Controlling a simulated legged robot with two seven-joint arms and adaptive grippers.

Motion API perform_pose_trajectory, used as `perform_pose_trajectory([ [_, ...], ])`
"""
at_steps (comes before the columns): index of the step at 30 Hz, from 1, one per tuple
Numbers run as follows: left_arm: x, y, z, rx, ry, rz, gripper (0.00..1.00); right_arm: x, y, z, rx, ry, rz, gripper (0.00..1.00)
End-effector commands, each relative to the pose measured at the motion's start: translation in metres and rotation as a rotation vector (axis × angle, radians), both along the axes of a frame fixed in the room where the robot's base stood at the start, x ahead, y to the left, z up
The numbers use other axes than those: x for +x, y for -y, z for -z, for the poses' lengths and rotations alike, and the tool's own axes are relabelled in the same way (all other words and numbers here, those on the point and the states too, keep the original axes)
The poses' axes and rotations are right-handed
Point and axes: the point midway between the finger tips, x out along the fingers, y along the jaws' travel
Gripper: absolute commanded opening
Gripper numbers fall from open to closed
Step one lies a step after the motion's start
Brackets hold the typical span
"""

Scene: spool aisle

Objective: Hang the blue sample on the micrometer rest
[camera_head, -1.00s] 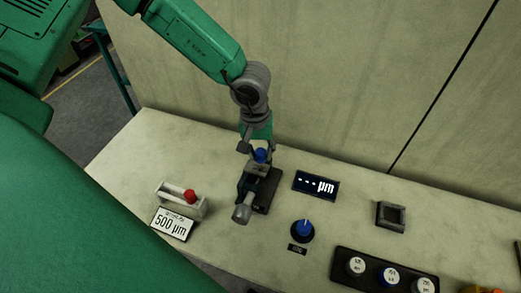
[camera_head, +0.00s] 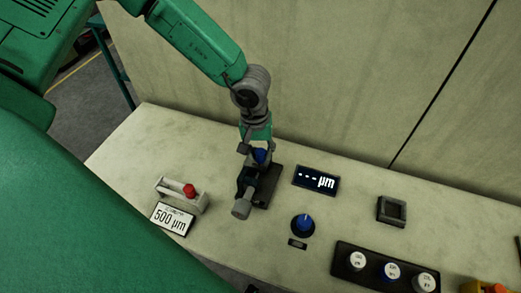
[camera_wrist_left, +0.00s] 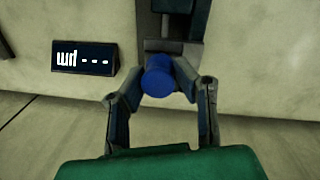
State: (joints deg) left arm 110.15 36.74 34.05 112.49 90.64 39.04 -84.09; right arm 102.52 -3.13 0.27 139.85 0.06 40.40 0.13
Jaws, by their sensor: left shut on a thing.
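The blue sample (camera_head: 260,156) is at the micrometer rest (camera_head: 267,187), a dark stand with a grey cylindrical knob at its front. My left gripper (camera_head: 256,150) reaches down from above and is shut on the sample. In the left wrist view the blue sample (camera_wrist_left: 158,77) shows its round end between the two fingertips of my left gripper (camera_wrist_left: 160,88). Part of the rest (camera_wrist_left: 170,45) shows just beyond it. I cannot tell whether the sample touches the rest. My right gripper is not in view.
A display reading "--- µm" (camera_head: 316,180) stands right of the rest. A "500 µm" sign (camera_head: 172,218) and a pale holder with a red piece (camera_head: 189,190) are at left.

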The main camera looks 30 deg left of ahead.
Motion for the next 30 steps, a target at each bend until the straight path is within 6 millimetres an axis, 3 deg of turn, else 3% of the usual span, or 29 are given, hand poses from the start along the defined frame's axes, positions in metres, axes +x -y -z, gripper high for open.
perform_pose_trajectory([
  [20, 0.000, 0.000, 0.018, 0.000, -0.001, 0.000, 0.00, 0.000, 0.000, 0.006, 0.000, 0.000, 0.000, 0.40],
  [21, 0.000, 0.000, 0.018, 0.000, -0.001, 0.000, 0.28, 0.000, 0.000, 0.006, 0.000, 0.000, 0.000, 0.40],
  [23, 0.000, 0.000, 0.017, 0.000, -0.001, 0.000, 0.49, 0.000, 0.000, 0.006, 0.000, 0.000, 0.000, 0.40],
  [30, 0.000, 0.000, 0.017, 0.000, 0.000, 0.000, 0.49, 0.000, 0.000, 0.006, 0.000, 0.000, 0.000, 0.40],
])
